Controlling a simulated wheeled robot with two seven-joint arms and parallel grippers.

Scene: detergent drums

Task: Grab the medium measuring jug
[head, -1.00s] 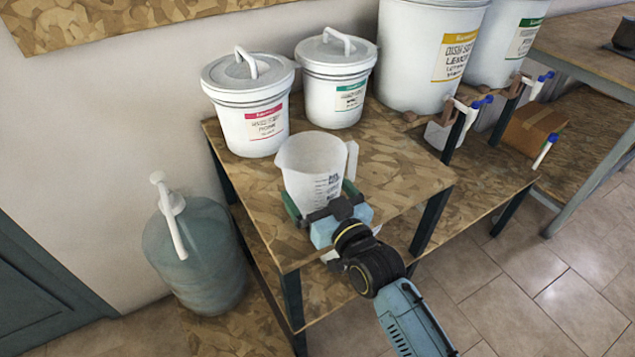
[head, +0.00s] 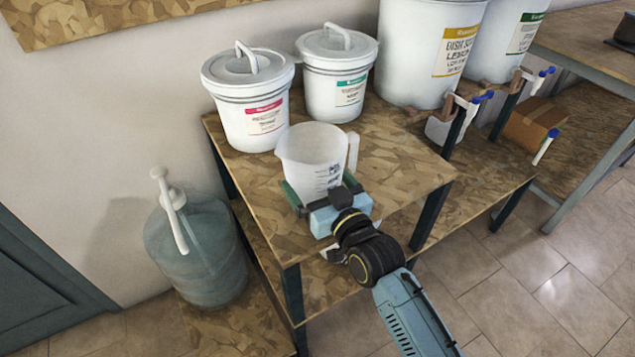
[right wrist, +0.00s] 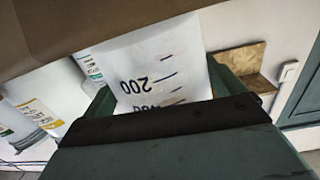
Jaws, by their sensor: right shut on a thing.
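A translucent white measuring jug (head: 312,150) with dark scale marks and a handle on its right is at the front of the upper wooden table in the head view. My right gripper (head: 320,196) is shut on the jug's lower body, one finger on each side. In the right wrist view the jug (right wrist: 155,65) fills the space between the fingers, with a "200" mark showing upside down. Whether its base touches the table is hidden by the gripper. My left gripper is not in view.
Two lidded white buckets, one red-labelled (head: 252,115) and one green-labelled (head: 337,85), stand behind the jug on the wooden table (head: 400,170). Large drums (head: 425,50) with taps stand to the right. A blue-grey pump bottle (head: 200,255) stands lower left.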

